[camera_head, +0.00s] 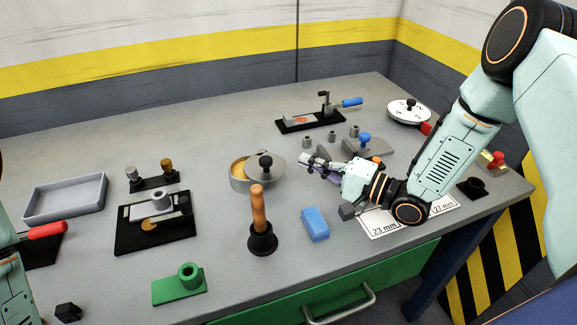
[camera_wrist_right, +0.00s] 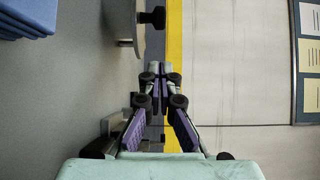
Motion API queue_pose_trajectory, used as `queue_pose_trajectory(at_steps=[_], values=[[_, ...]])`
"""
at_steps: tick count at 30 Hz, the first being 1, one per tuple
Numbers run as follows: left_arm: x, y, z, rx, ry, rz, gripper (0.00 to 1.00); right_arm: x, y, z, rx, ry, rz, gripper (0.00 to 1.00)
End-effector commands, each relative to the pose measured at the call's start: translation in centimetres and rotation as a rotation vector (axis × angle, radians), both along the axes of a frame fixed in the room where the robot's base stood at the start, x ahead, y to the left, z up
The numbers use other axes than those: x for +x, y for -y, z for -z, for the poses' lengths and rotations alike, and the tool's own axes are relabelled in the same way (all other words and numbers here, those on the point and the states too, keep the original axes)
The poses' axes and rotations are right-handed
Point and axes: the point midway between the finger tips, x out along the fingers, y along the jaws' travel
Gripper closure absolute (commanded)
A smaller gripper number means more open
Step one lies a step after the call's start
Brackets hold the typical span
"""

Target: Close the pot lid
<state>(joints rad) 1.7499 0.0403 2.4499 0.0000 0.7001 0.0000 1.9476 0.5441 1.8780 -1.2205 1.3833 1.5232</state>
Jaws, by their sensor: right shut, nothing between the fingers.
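The small round pot (camera_head: 238,184) stands mid-table in the head view, with a yellowish inside showing at its left. Its grey lid (camera_head: 276,176) with a black knob (camera_head: 265,160) sits off to the right, covering only part of the opening. My right gripper (camera_head: 306,160) is shut and empty, just right of the lid and apart from it. In the right wrist view its fingertips (camera_wrist_right: 160,67) are together, with the lid's knob (camera_wrist_right: 155,17) beyond them near the top. A bit of my left arm shows at the left edge; its gripper is out of view.
A wooden-handled plunger (camera_head: 261,236) stands in front of the pot, and a blue block (camera_head: 315,224) lies front right. Small grey pegs (camera_head: 331,137) stand behind my right gripper. A black fixture (camera_head: 154,238) and grey tray (camera_head: 64,216) are to the left.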

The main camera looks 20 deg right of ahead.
Motion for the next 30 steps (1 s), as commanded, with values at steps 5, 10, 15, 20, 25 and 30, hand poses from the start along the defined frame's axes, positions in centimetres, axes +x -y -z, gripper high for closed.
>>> queue_pose_trajectory(at_steps=[5,10,15,20,25,30], values=[[0.0,0.0,0.4,0.0,0.0,0.0,0.5,1.1,-2.1,0.1,0.0,-0.001,-0.005,1.0],[0.0,0.0,0.5,0.0,0.0,0.0,0.5,1.2,-3.8,0.0,0.0,0.0,-0.002,1.0],[0.0,0.0,0.5,0.0,0.0,0.0,0.5,1.3,-4.6,0.0,0.0,0.0,-0.001,1.0],[0.0,0.0,0.5,0.0,0.0,0.0,0.5,1.3,-4.7,0.0,0.001,0.001,0.001,1.0],[0.0,0.0,0.5,0.0,0.0,0.0,0.5,1.3,-4.7,0.0,0.001,0.001,0.001,1.0],[0.0,0.0,0.5,0.0,0.0,0.0,0.5,1.3,-4.8,0.0,0.001,0.001,0.0,1.0]])
